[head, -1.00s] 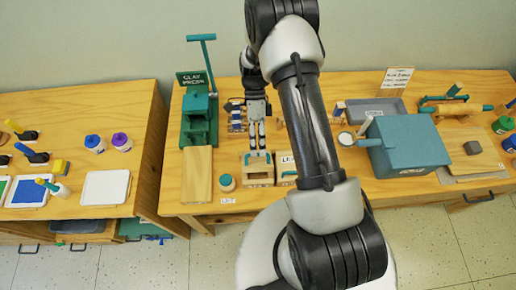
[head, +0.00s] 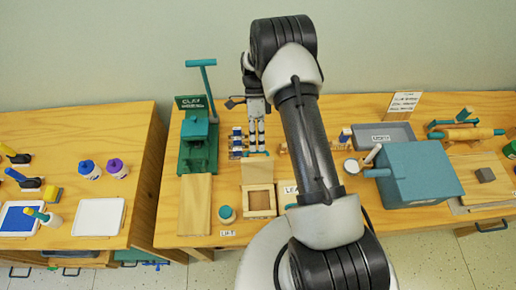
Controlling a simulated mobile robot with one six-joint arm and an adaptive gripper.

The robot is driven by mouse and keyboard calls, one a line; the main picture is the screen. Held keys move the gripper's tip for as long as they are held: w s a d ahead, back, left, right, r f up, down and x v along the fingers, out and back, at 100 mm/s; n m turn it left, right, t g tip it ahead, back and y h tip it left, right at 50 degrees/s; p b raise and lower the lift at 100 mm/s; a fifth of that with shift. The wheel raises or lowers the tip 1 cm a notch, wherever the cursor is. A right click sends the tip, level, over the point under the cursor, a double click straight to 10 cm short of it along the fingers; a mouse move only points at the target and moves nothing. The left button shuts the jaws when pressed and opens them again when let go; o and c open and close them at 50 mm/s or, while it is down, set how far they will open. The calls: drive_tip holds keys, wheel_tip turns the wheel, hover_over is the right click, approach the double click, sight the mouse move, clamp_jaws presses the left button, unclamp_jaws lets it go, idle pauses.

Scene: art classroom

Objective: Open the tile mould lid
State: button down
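The tile mould (head: 259,213) is a small pale wooden box near the front of the table, left of my arm. Its framed, recessed inside shows from above. A wooden panel (head: 257,172), which looks like its lid, stands raised at the back of the box, with a teal strip (head: 258,154) along its top edge. My gripper (head: 257,147) points down just behind and above this strip, its two fingers side by side. Whether the fingertips touch the strip, and how far apart they are, is too small to tell.
A teal box (head: 412,175) and a grey tray (head: 383,136) are at the right.

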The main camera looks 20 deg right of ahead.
drive_tip(key=shift+s+a+f+g+b, duration=0.15)
drive_tip(key=shift+s+f+b, duration=0.15)
drive_tip(key=shift+f, duration=0.5)
drive_tip(key=shift+s+f+g+b, duration=0.15)
drive_tip(key=shift+s+f+b, duration=0.15)
drive_tip(key=shift+f, duration=0.45)
drive_tip(key=c, duration=2.3)
unclamp_jaws()
drive_tip(key=shift+w, duration=0.1)
drive_tip(key=shift+o, duration=1.3)
drive_tip(key=shift+w+f, duration=0.15)
drive_tip(key=shift+w, duration=0.05)
drive_tip(key=shift+o, duration=1.3)
drive_tip(key=shift+s, duration=0.15)
drive_tip(key=shift+o, duration=0.5)
drive_tip(key=shift+r, duration=0.2)
